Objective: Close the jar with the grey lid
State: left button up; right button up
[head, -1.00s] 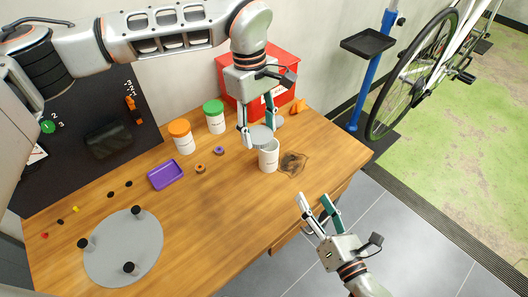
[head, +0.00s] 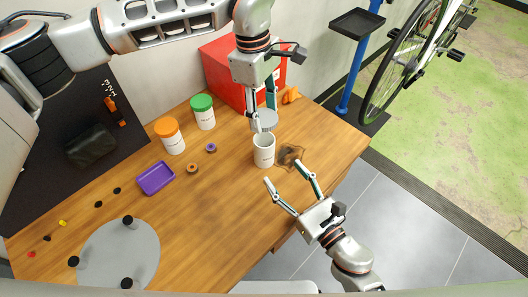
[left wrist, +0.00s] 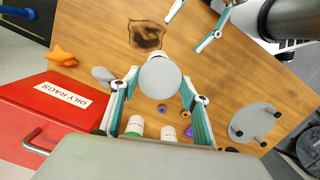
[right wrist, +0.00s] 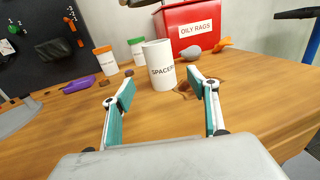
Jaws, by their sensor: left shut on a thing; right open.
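The white jar (head: 264,152) stands upright and open-topped on the wooden table; its label reads SPACERS in the right wrist view (right wrist: 162,70). My left gripper (head: 263,116) is shut on the round grey lid (head: 268,122). It holds the lid above the jar, apart from its rim. In the left wrist view the lid (left wrist: 160,81) lies between the fingers and hides most of the jar. My right gripper (head: 282,172) is open and empty, low on the near side of the jar. In the right wrist view the jar stands ahead, between its fingers (right wrist: 160,90).
An orange-lidded jar (head: 170,137) and a green-lidded jar (head: 203,112) stand to the left. A red OILY RAGS box (right wrist: 191,28) is behind. A dark stain (head: 289,155) is right of the jar.

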aim_at(264, 150)
jog(key=x, duration=1.1)
jog(key=shift+w, duration=0.1)
grip_shut()
pick_arm(q)
jog(key=shift+f, duration=2.5)
jog(key=shift+f, duration=0.95)
jog(key=shift+f, duration=0.55)
